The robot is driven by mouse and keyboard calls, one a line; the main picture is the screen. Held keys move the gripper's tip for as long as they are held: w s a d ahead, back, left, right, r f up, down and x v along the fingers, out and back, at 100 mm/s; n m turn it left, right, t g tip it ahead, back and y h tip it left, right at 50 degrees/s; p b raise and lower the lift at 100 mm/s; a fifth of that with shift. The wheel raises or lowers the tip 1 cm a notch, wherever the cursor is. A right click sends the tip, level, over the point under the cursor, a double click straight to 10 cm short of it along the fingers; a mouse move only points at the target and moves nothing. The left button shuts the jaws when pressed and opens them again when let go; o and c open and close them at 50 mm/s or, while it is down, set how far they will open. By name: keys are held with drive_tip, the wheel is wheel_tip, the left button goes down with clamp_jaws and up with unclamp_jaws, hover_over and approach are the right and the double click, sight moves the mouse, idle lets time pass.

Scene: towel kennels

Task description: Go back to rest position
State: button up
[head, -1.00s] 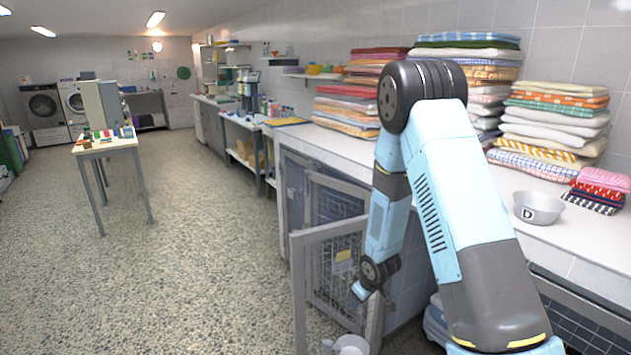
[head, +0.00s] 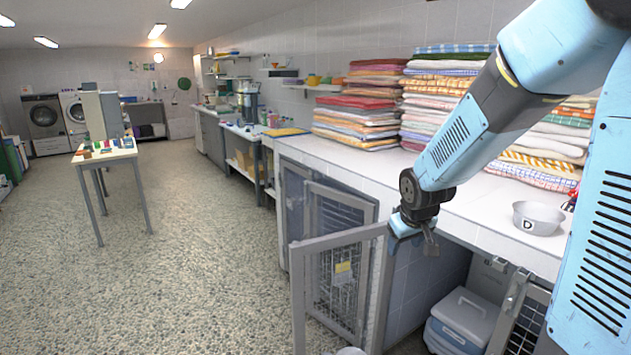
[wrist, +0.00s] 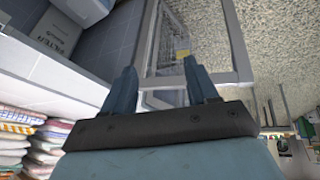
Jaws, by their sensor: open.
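My gripper (head: 418,237) is in front of the white counter's front edge in the head view, close to the top of an open kennel door (head: 340,272). The open mesh door also shows beyond the fingers in the wrist view (wrist: 215,38). My arm reaches in from the upper right of the head view. I cannot tell whether the gripper touches the door.
Stacks of folded towels (head: 362,105) and a grey bowl marked D (head: 538,218) stand on the white counter (head: 470,212). A blue-grey lidded box (head: 462,318) sits in the kennel space below. Open floor (head: 200,270) lies left. A small table (head: 105,153) stands farther back.

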drive_tip(key=s+r+m, duration=0.1)
drive_tip(key=s+r, duration=0.3)
drive_tip(key=s, duration=0.3)
drive_tip(key=s+d+r+m, duration=0.1)
drive_tip(key=s+r, duration=0.4)
drive_tip(key=s, duration=0.3)
drive_tip(key=s+d+r+m, duration=0.1)
drive_tip(key=s+r, duration=0.4)
drive_tip(key=s, duration=0.3)
drive_tip(key=shift+s+r+m, duration=0.2)
drive_tip(key=shift+r+m, duration=0.05)
drive_tip(key=shift+m, duration=0.05)
